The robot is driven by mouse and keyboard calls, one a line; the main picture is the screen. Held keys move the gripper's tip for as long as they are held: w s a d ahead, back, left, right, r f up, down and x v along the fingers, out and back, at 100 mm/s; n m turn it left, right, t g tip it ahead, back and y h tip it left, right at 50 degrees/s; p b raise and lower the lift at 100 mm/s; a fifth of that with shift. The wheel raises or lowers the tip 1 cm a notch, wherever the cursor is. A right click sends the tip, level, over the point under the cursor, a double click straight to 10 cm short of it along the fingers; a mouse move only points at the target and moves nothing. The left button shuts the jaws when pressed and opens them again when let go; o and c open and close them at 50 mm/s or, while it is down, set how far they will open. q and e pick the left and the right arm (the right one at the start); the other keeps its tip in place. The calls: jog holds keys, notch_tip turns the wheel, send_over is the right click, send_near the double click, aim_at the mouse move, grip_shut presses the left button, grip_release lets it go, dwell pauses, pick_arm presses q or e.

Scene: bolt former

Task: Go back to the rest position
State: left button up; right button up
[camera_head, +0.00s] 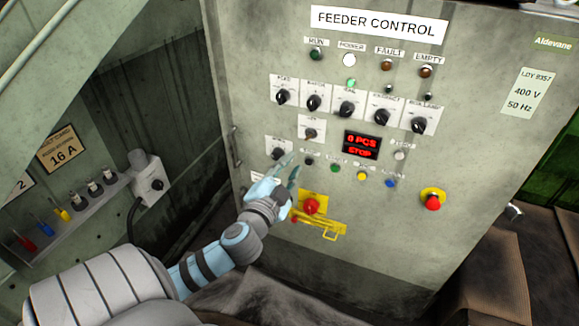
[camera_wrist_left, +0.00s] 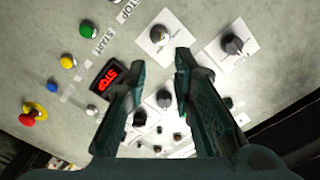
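My left gripper (camera_head: 291,165) reaches in front of the lower left part of the grey feeder control panel (camera_head: 400,245). Its two fingers are apart with nothing between them. In the left wrist view the open fingers (camera_wrist_left: 160,63) point at the panel, with a dark knob on a white plate (camera_wrist_left: 158,36) beyond the tips. Whether the fingers touch the panel cannot be told. The red display (camera_head: 362,145) reads "0 PCS" and "STOP"; it also shows in the left wrist view (camera_wrist_left: 108,79). My right gripper is not in view.
A red emergency button (camera_head: 433,201) sits at the panel's lower right. A red knob (camera_head: 312,205) and a yellow latch (camera_head: 320,224) are just below my gripper. A grey socket box (camera_head: 150,180) stands at the left. Brown boxes (camera_head: 495,265) are at lower right.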

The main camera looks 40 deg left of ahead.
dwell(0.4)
pick_arm(q)
jog(key=s+a+f+g+h, duration=0.1)
jog(key=a+f+g, duration=0.15)
jog(key=f, duration=0.85)
jog(key=s+a+f+g, duration=0.1)
jog(key=s+f+g, duration=0.15)
jog(key=f, duration=0.85)
jog(key=s+f+n+g+h, duration=0.15)
jog(key=s+f, duration=0.25)
jog(key=f, duration=0.4)
jog(key=s+f+g, duration=0.3)
jog(key=s+f, duration=0.2)
jog(key=f, duration=0.2)
jog(key=s+d+f+n+g, duration=0.1)
jog(key=s+d+f+g, duration=0.1)
jog(key=s+d+f, duration=0.3)
jog(key=s+d+f+n+g+h, duration=0.1)
jog(key=s+d+f, duration=0.4)
jog(key=s, duration=0.7)
jog(key=s+d+f+n+g+h, duration=0.1)
jog(key=s+d+f+g, duration=0.2)
jog(key=s, duration=0.6)
notch_tip(320, 180, down, 3)
jog(key=shift+s+d+n, duration=0.2)
jog(key=shift+d+n, duration=0.15)
jog(key=shift+d, duration=0.6)
jog(key=shift+h, duration=0.25)
